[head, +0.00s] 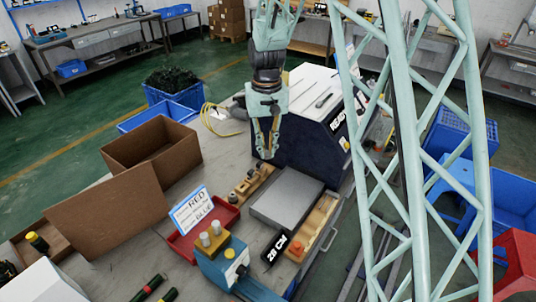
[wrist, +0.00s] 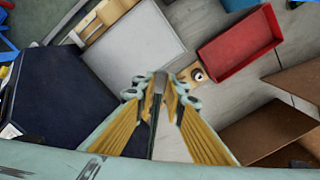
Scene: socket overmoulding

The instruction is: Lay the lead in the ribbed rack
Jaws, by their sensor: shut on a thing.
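My gripper (head: 266,152) hangs above the bench in front of the dark blue machine. In the wrist view my gripper (wrist: 160,85) has its yellow-padded fingers closed on a dark slender piece, which I take as the lead (wrist: 157,88). Most of the lead is hidden between the fingers. I cannot clearly make out ribs on any rack. A pale wooden frame (head: 322,218) with slots and an orange knob lies along the right side of a grey plate (head: 287,194); the wooden frame also shows at the upper left of the wrist view (wrist: 105,18). My gripper is apart from both.
The dark blue machine (head: 310,150) stands close behind my gripper. A small wooden block (head: 252,184), a red tray (head: 190,243), a blue device with knobs (head: 226,262) and a "26 CM" sign (head: 274,250) crowd the front. Cardboard boxes (head: 155,155) stand at left.

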